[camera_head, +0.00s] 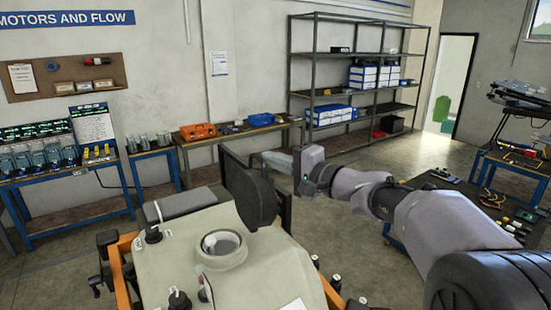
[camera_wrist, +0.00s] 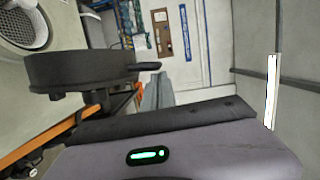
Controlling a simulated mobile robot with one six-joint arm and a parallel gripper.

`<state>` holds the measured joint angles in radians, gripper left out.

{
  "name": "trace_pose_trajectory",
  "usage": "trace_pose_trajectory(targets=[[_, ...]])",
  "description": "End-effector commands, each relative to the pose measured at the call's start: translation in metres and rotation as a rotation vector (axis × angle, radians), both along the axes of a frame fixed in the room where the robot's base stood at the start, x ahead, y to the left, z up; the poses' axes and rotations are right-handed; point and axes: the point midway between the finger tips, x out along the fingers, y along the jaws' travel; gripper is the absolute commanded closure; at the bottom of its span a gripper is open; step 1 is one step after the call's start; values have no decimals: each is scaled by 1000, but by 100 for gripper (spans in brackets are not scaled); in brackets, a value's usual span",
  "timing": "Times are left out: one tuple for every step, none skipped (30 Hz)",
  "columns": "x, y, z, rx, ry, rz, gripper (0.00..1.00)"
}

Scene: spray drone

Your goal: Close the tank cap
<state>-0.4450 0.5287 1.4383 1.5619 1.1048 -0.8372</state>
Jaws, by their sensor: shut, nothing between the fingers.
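The pale spray-drone tank (camera_head: 250,278) stands in the lower middle of the head view. Its round filler opening (camera_head: 222,246) is uncovered, and a strainer shows inside it in the wrist view (camera_wrist: 22,25). The black tank cap (camera_head: 250,190) stands upright on its edge at the opening's far right side. In the wrist view the cap (camera_wrist: 85,70) shows edge-on, with a small tab pointing right. My gripper (camera_head: 270,158) is shut and empty, reaching left behind and above the cap's right side. Its fingers (camera_wrist: 158,85) appear apart from the cap.
Small black fittings (camera_head: 178,300) stand on the tank top, and orange frame bars (camera_head: 120,275) flank it. A blue workbench (camera_head: 75,215) stands left, a shelf rack (camera_head: 365,75) at the back. A cluttered table (camera_head: 490,205) is at right. Open floor lies behind the drone.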

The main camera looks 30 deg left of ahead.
Motion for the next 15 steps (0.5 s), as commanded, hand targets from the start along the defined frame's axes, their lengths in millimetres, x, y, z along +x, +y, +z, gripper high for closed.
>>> trace_pose_trajectory(targets=[[0,0,0,0,-1,0,100],[0,0,0,0,-2,0,100],[-1,0,0,-1,-4,0,100],[-1,1,0,-3,-8,0,100],[-2,1,0,-5,-12,0,100],[-4,2,0,-9,-20,0,100],[-5,3,0,-12,-28,1,100],[-7,4,-1,-17,-36,1,100],[-10,5,-1,-25,-52,1,100],[-13,6,-1,-32,-66,1,100],[-16,8,-1,-38,-80,1,100],[-20,10,-1,-49,-102,1,100],[-25,12,0,-58,-122,2,100],[-28,14,-1,-69,-142,1,100],[-34,17,0,-83,-171,1,100]])
